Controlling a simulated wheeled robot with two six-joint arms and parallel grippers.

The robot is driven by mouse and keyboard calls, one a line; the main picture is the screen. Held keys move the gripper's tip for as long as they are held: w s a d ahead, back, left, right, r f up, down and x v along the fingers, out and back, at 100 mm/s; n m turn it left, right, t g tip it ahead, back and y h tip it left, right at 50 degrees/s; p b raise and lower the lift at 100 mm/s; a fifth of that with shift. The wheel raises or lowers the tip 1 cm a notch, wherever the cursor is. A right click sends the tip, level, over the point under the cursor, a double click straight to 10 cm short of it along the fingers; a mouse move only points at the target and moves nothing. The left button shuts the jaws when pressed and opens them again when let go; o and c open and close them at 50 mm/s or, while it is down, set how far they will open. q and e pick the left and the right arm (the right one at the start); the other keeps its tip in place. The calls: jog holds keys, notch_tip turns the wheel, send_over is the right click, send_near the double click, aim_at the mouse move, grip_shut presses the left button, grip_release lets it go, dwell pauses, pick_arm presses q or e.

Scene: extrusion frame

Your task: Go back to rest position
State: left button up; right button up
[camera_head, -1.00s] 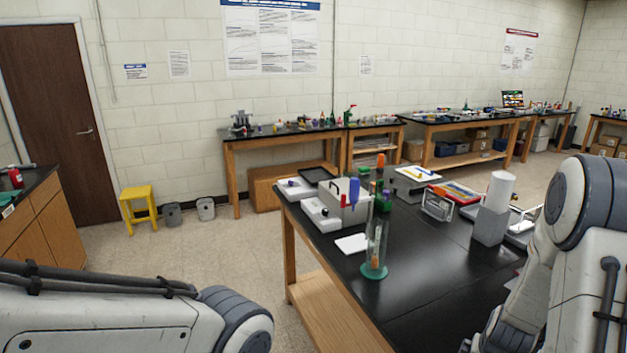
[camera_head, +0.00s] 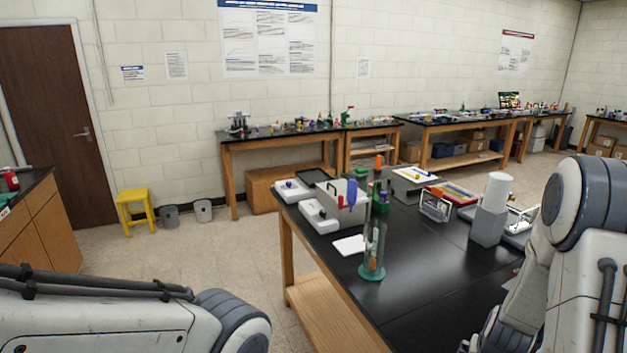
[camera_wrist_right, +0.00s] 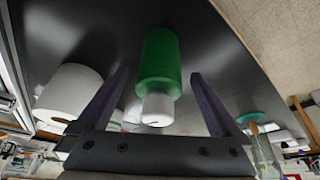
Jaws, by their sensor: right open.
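My right gripper (camera_wrist_right: 160,73) is open in the right wrist view, with its two dark fingers spread apart. A green bottle with a white cap (camera_wrist_right: 161,60) shows in the gap between the fingers, with space on both sides and neither finger touching it. I cannot tell how far beyond the fingertips it is. My right arm fills the right edge of the head view, where its gripper cannot be made out. My left arm lies low at the left of the head view. Its gripper is out of view.
The black-topped bench (camera_head: 420,265) stands in front of me. A glass cylinder with a green base (camera_head: 372,262), a grey block with a white cylinder (camera_head: 489,225) and a grey box (camera_head: 342,200) stand on it. A yellow stool (camera_head: 135,210) is by the wall.

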jog(key=x, duration=0.4)
jog(key=shift+s+a+f+b, duration=0.1)
jog(key=shift+s+b, duration=0.05)
jog(key=shift+b, duration=0.2)
notch_tip(320, 180, up, 5)
jog(key=shift+r+p, duration=0.2)
jog(key=shift+p, duration=0.6)
jog(key=shift+s+d+f+b, duration=0.1)
jog(key=shift+s+d+b, duration=0.1)
jog(key=shift+b, duration=0.2)
